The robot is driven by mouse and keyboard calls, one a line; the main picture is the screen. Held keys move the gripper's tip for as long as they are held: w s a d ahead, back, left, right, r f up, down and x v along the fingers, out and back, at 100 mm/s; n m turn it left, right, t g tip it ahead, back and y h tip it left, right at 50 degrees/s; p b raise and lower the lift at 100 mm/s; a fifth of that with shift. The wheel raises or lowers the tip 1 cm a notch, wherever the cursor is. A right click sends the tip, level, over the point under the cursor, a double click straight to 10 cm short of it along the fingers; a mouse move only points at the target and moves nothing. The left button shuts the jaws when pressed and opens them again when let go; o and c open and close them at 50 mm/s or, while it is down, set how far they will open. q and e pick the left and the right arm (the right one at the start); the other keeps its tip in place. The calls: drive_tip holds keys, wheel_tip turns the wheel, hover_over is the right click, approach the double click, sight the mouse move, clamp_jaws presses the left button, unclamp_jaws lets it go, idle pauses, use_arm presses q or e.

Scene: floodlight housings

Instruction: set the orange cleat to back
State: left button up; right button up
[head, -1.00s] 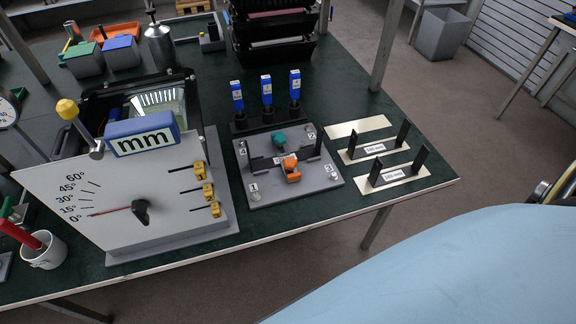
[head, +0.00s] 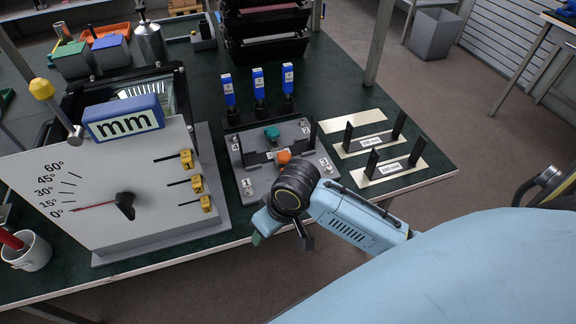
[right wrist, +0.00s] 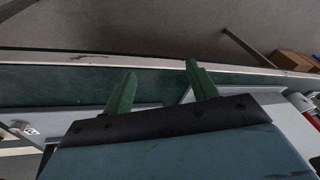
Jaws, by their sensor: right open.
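The orange cleat (head: 284,156) sits on the grey plate (head: 259,188), at the front side of a dark bar across the plate. My right wrist hides part of it, and its exact setting is hard to tell. A teal cleat (head: 271,133) sits behind the bar. My right gripper (head: 256,239) is in front of the plate near the table's front edge, its fingers pointing down. In the right wrist view its two green fingers (right wrist: 160,80) are apart with nothing between them. My left gripper is not in view.
Left of the plate stands an angle panel (head: 100,205) with a dial pointer and yellow clamps. Blue-topped posts (head: 259,85) stand behind the plate. Cream strips with black uprights (head: 388,170) lie to the right.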

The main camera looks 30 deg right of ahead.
drive_tip(key=w+d+r+m+g+h, duration=0.1)
drive_tip(key=w+d+r, duration=0.35)
drive_tip(key=w, duration=0.35)
wheel_tip(320, 180, up, 9)
drive_tip(key=m+g+h, duration=0.1)
drive_tip(key=m, duration=0.3)
hover_over(288, 163)
drive_tip(key=s+a, duration=0.1)
drive_tip(key=s, duration=0.1)
drive_tip(key=f+b, duration=0.1)
drive_tip(key=f, duration=0.5)
drive_tip(key=f+b, duration=0.2)
drive_tip(key=f, duration=0.4)
drive_tip(key=shift+w, duration=0.2)
drive_tip(key=shift+f, duration=0.4)
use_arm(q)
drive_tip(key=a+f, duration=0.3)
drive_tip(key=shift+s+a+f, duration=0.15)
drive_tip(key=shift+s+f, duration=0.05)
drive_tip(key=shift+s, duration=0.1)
